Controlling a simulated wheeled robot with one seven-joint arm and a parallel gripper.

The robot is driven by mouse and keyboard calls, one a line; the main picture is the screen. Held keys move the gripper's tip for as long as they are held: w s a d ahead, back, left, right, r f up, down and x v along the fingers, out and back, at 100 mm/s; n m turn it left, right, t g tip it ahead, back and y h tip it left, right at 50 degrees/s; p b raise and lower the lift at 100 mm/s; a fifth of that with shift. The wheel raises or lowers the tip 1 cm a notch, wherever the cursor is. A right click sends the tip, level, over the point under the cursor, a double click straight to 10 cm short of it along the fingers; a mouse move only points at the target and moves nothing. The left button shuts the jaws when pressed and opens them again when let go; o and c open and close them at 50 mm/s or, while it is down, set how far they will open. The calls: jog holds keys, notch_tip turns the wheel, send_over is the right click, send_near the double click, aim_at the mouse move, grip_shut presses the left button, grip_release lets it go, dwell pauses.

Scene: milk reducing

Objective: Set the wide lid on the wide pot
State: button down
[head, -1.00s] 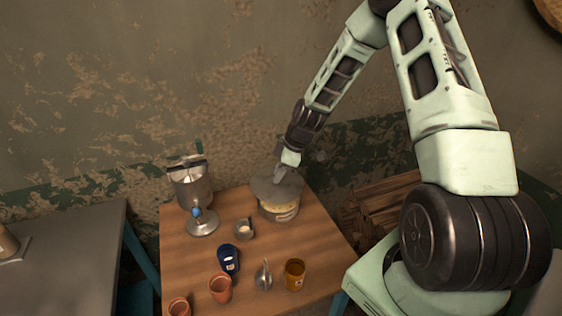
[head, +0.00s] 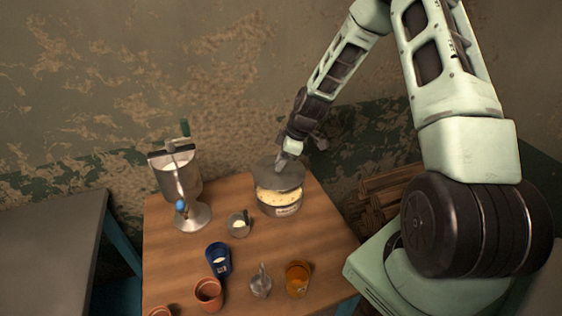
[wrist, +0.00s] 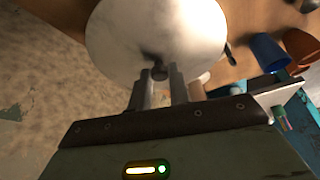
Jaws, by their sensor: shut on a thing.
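My gripper (head: 283,162) is shut on the small knob of the wide lid (head: 280,175), a round grey disc. The wrist view shows my fingers (wrist: 158,76) around the knob, with the lid (wrist: 155,32) spread out in front of them. The wide pot (head: 283,209) is a grey metal pot with a label, at the back right of the wooden table. The lid is over the back part of the pot. A pale, creamy content shows between the lid and the front rim. The pot's back rim is hidden by the lid.
A metal separator machine (head: 180,185) stands left of the pot. A small metal cup (head: 238,224) is between them. A blue cup (head: 218,260), terracotta cup (head: 209,294), metal funnel-like vessel (head: 260,284) and amber cup (head: 298,278) stand in front. Wall behind the table.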

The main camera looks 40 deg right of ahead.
aim_at(284, 171)
jog(key=shift+f+b, duration=2)
jog(key=shift+f, duration=1.05)
jog(key=c, duration=0.7)
grip_release()
jog(key=shift+c, duration=0.2)
jog(key=shift+r+p, duration=1.8)
jog(key=shift+r, duration=1.2)
jog(key=shift+s+f, duration=0.1)
jog(key=shift+s, duration=0.05)
